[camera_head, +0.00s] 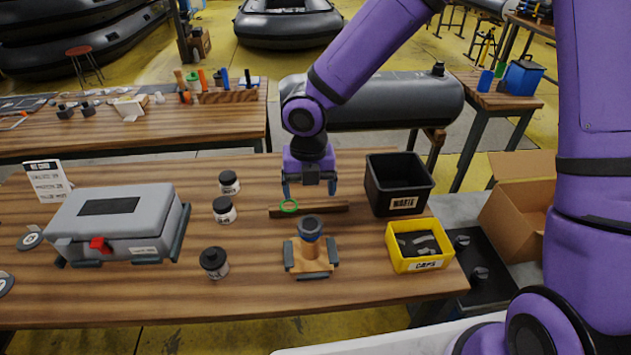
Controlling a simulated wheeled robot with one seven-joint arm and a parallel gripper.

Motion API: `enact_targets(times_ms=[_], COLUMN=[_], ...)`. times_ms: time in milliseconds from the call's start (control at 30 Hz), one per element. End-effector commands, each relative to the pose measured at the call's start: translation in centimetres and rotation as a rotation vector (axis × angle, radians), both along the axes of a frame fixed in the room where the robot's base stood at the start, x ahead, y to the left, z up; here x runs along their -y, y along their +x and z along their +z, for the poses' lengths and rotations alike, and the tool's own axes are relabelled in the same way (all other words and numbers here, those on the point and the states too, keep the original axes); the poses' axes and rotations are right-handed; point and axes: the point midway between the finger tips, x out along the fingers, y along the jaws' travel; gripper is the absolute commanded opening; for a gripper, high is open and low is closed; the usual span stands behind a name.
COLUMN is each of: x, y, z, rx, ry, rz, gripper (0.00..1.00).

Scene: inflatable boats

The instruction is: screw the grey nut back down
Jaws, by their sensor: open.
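Whether the nut is loose or tight cannot be told. My gripper (309,190) points down behind the nut, above the wooden strip. Its two fingers are spread with nothing between them. A green ring (289,206) lies at the left part of the wooden strip (325,209).
A black waste bin (398,195) stands right of my gripper, with a yellow caps bin (420,264) in front. Several dark-lidded jars, one a front jar (214,263), stand left of the fitting. A grey case (118,220) lies farther left. Bare bench (265,290) surrounds the fitting's front.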

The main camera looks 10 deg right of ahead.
Motion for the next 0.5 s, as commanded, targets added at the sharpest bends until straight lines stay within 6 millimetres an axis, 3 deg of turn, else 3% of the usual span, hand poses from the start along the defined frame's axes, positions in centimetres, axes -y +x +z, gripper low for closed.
enact_targets(times_ms=[233,500], x=[-0.1,-0.1], y=[0.0,-0.1], z=[-1.7,-5.1], rx=[-0.003,-0.003], ry=[0.002,0.001], rz=[0.009,0.007], gripper=[0.84,0.84])
